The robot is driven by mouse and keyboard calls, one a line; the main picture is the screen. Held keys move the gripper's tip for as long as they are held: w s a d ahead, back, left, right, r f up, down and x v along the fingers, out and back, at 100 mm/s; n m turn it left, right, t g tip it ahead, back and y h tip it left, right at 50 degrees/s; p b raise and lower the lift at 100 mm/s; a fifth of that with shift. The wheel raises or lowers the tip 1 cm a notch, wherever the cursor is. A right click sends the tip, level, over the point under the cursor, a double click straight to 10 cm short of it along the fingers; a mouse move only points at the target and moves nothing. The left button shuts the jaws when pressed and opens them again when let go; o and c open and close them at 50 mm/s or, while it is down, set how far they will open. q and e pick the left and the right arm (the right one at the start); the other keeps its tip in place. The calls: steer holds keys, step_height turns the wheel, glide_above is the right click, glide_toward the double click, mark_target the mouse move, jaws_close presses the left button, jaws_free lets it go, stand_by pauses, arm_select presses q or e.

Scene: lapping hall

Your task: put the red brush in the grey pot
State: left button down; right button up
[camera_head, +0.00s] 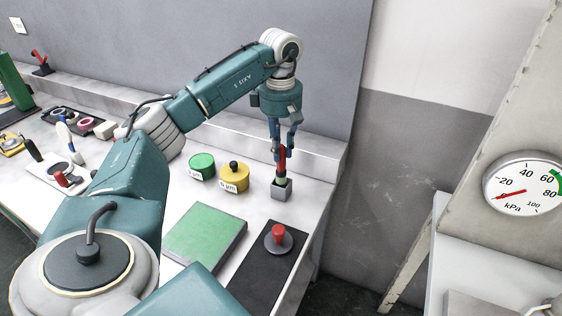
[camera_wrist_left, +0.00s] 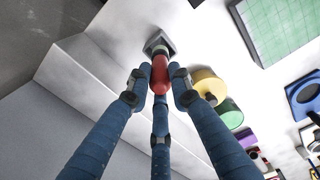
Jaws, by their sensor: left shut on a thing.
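The red brush (camera_head: 282,161) is upright, held in my left gripper (camera_head: 283,154), whose fingers close around its red handle. The brush also shows in the left wrist view (camera_wrist_left: 159,75), between the fingers of the left gripper (camera_wrist_left: 157,88). The grey pot (camera_head: 282,192) is a small square block-like holder on the bench, directly below the brush. It shows in the left wrist view too (camera_wrist_left: 157,40), at the brush's far end. The brush's lower end meets the pot's top; how deep it reaches is hidden. My right gripper is out of view.
A yellow tin (camera_head: 234,180) and a green tin (camera_head: 202,168) stand left of the pot. A green plate (camera_head: 205,236) and a black mat (camera_head: 257,276) with a red-knobbed disc (camera_head: 279,238) lie nearer. A raised ledge (camera_head: 310,151) runs behind.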

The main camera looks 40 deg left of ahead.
mark_target(281, 162)
arm_select(q)
steer(key=shift+f, duration=2.3)
steer(key=c, duration=1.6)
jaws_free()
steer(key=shift+f, duration=0.1)
steer(key=shift+o, duration=0.2)
step_height(281, 162, up, 12)
steer(key=shift+s+r, duration=0.1)
steer(key=shift+r, duration=0.05)
